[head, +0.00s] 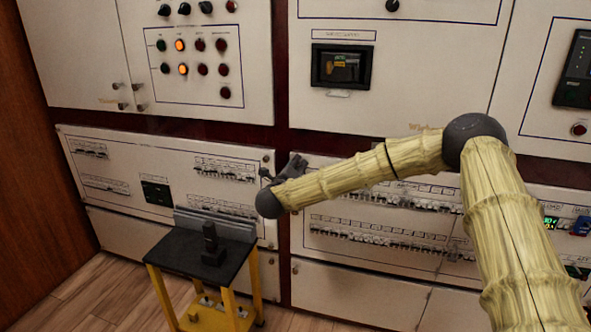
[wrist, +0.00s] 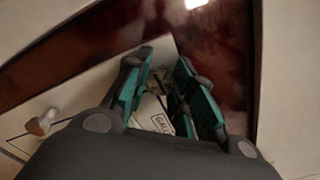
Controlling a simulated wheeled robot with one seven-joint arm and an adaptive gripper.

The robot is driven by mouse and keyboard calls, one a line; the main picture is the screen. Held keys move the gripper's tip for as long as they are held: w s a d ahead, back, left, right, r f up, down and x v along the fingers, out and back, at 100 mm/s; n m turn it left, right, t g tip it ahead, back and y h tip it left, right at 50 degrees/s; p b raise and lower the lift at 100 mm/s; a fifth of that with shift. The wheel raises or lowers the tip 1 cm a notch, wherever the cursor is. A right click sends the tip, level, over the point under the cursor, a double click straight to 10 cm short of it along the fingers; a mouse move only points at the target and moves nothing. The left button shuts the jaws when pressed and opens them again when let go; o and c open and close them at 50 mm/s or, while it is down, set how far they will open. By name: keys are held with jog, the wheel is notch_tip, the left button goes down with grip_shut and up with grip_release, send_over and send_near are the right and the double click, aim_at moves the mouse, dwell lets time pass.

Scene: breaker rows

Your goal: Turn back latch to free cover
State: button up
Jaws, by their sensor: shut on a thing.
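The lower left breaker cover (head: 120,165) is a cream panel with rows of breakers, flush in the cabinet front. My gripper (head: 276,171) is at its upper right edge, beside the dark red strip between panels. In the wrist view, the teal-padded fingers of my gripper (wrist: 165,90) point at the cabinet face and are closed on a small part between them. It fits the latch at the cover's edge, but the fingers hide most of it and its angle cannot be told. A white label with dark letters shows between the fingers.
A small black-topped table (head: 190,254) with yellow legs stands before the cover, with a dark upright object (head: 212,245) on it. A pale knob (wrist: 42,122) sticks out left of the fingers in the wrist view. Another breaker panel (head: 370,225) lies right, behind my arm.

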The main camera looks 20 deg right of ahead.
jog(key=shift+d+f, duration=0.1)
jog(key=o, duration=1.1)
jog(key=shift+c, duration=0.2)
jog(key=shift+s, duration=0.1)
jog(key=v, duration=1.2)
